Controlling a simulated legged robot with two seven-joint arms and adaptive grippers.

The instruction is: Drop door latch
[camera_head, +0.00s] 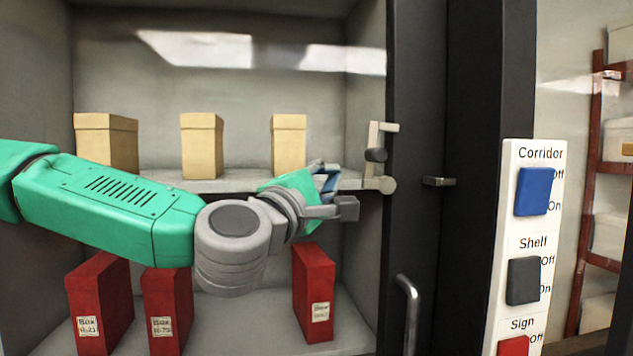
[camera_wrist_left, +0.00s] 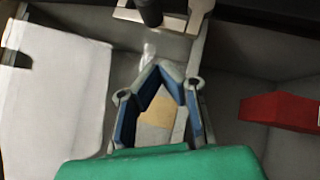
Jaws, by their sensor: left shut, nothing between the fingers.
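The latch (camera_head: 374,140) is a light grey upright bar at the right edge of the open cabinet, with a short arm at its top, a dark knob and a round end at its foot. In the left wrist view the latch (camera_wrist_left: 192,18) and its dark knob (camera_wrist_left: 149,10) are at the top, beyond the fingers. My left gripper (camera_head: 345,208) is shut and empty, below and left of the latch and apart from it. Its blue-padded fingers also show in the left wrist view (camera_wrist_left: 162,72). The dark door frame (camera_head: 415,120) stands right of the latch. My right gripper is out of view.
Tan boxes (camera_head: 202,147) stand on the upper shelf (camera_head: 240,183), and red boxes (camera_head: 313,292) stand below. A metal handle (camera_head: 412,310) and a small metal catch (camera_head: 439,181) are on the dark frame. A switch panel (camera_head: 520,225) is at the right.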

